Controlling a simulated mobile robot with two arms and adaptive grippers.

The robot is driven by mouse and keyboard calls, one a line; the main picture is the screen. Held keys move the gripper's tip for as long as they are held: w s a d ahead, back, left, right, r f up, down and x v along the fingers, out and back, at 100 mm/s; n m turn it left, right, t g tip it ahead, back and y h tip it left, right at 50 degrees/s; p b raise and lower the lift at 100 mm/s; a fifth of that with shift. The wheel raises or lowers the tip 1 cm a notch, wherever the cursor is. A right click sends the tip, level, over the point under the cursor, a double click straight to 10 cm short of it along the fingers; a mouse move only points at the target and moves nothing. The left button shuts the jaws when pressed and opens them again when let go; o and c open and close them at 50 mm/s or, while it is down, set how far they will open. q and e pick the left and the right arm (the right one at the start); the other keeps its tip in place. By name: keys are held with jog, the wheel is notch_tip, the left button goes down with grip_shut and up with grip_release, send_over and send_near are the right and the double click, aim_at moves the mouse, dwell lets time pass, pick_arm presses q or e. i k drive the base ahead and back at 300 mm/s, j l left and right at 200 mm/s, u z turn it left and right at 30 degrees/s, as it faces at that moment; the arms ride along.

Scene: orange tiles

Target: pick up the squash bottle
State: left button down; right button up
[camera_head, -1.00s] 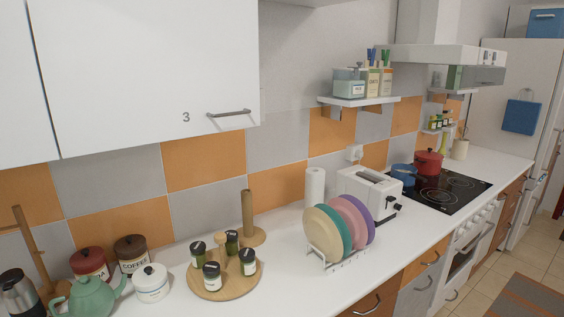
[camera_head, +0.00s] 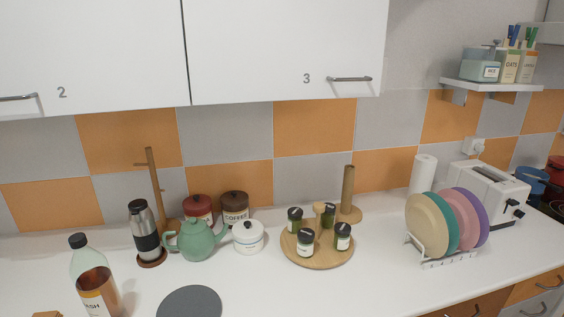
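The squash bottle (camera_head: 95,281) stands upright on the white counter at the lower left of the head view. It has a dark cap, a clear greenish upper part, orange-brown contents and a white label whose visible letters end in "ASH". Its base is cut off or close to the bottom edge of the picture. Neither of my grippers shows in the head view.
A steel flask (camera_head: 144,231), green teapot (camera_head: 197,240) and white sugar pot (camera_head: 248,237) stand behind and right of the bottle. A dark grey disc (camera_head: 190,303) lies to its right. A spice tray (camera_head: 318,254) and plate rack (camera_head: 440,260) stand further right. Cabinets (camera_head: 280,50) hang above.

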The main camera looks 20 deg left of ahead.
aim_at(90, 271)
jog(key=u, duration=1.9)
jog(key=j, duration=0.55)
jog(key=k+u, duration=0.05)
jog(key=k, duration=0.05)
